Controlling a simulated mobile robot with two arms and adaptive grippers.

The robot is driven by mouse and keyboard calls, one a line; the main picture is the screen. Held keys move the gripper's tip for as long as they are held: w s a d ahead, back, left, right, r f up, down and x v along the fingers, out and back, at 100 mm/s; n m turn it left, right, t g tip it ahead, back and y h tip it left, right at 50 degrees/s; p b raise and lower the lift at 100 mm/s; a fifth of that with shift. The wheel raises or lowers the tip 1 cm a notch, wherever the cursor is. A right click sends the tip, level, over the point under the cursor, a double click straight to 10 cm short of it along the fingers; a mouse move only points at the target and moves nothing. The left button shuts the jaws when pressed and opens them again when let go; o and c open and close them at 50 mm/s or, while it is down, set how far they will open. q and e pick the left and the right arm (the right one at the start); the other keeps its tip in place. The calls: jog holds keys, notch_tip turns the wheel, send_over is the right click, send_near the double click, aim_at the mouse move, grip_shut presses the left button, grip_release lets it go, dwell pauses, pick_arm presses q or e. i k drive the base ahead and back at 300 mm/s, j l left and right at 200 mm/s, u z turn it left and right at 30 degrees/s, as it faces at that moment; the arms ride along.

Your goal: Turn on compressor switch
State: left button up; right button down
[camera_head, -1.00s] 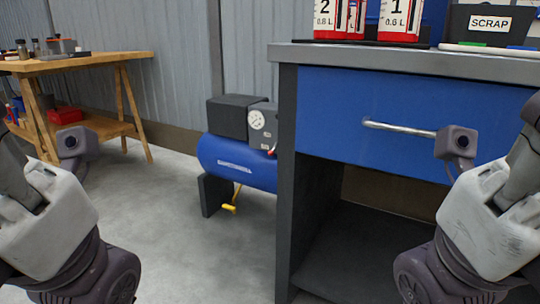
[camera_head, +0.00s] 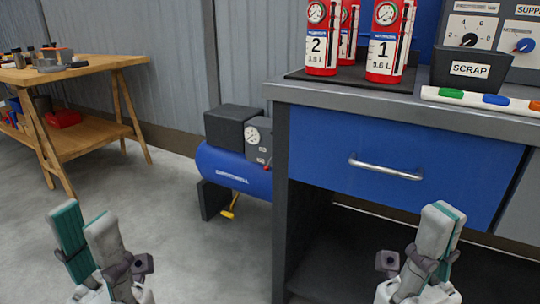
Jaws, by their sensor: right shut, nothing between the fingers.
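The compressor (camera_head: 232,171) stands on the floor left of the workbench, with a blue tank, black boxes on top, a round white gauge (camera_head: 252,136) and a yellow part (camera_head: 230,207) underneath. Its right end is hidden behind the bench. A small red part (camera_head: 265,165) shows below the gauge at the bench edge; I cannot tell whether it is the switch. My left gripper (camera_head: 84,218) is low at the left, open and empty, apart from the compressor. My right gripper (camera_head: 443,214) is shut and empty in front of the bench's open lower space.
The workbench (camera_head: 310,95) has a blue drawer with a metal handle (camera_head: 385,167). On it stand red extinguishers (camera_head: 385,40), a SCRAP bin (camera_head: 470,66) and dial panels (camera_head: 474,30). A wooden table (camera_head: 95,75) stands at the left. The floor between is clear.

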aim_at(267, 168)
jog(key=i+j, duration=0.25)
jog(key=i+j+z, duration=0.15)
jog(key=i+j, duration=0.3)
jog(key=j, duration=0.2)
jog(key=i+j+z, duration=0.1)
jog(key=i+j, duration=0.15)
jog(key=i+j+z, duration=0.1)
jog(key=j, duration=0.35)
jog(key=i+j, duration=0.35)
jog(key=i+j+z, duration=0.15)
jog(key=j, duration=0.2)
jog(key=i+j, duration=0.25)
jog(key=j, duration=0.15)
